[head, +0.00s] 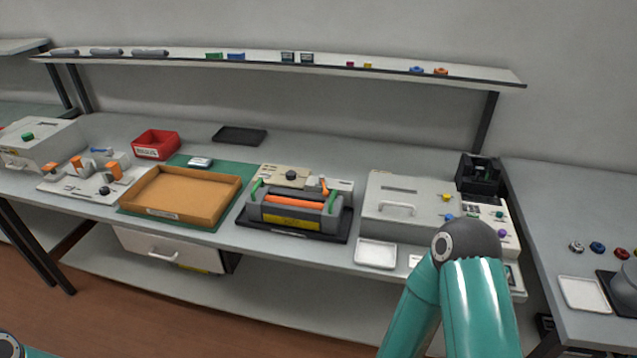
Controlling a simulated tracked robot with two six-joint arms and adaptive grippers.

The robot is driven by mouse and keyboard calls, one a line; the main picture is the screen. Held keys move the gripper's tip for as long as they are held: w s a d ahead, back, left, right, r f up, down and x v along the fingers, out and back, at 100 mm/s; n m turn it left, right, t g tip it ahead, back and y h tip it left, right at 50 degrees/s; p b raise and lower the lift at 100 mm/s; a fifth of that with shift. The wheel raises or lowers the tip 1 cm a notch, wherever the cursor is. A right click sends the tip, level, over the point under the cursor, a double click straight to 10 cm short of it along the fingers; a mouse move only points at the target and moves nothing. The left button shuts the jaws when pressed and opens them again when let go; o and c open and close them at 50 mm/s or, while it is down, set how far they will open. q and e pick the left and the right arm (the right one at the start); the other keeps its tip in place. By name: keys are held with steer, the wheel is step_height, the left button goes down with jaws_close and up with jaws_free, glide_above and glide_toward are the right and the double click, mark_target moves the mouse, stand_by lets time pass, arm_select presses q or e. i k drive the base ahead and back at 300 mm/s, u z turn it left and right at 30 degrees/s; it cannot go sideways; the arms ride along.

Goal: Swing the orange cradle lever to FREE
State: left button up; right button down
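The orange lever (324,185) stands at the right of the beige panel (271,173) behind the cradle, its top leaning slightly left. Any FREE marking is too small to read. In front of the panel a dark grey cartridge (262,208) with an orange strip, green end pieces and a yellow label sits on a black base (258,227). My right arm shows at the lower right, its gripper out of the picture. Only a bit of my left arm shows at the bottom left corner; its gripper is not in view.
A brown tray (152,211) on a green mat lies left of the cradle. A beige machine (394,184) stands to its right, with a white tray (375,264) in front. A fixture with orange clamps (114,169) is further left. A shelf (300,63) runs above the bench.

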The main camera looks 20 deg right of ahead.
mark_target(325, 193)
steer(key=i, duration=0.9)
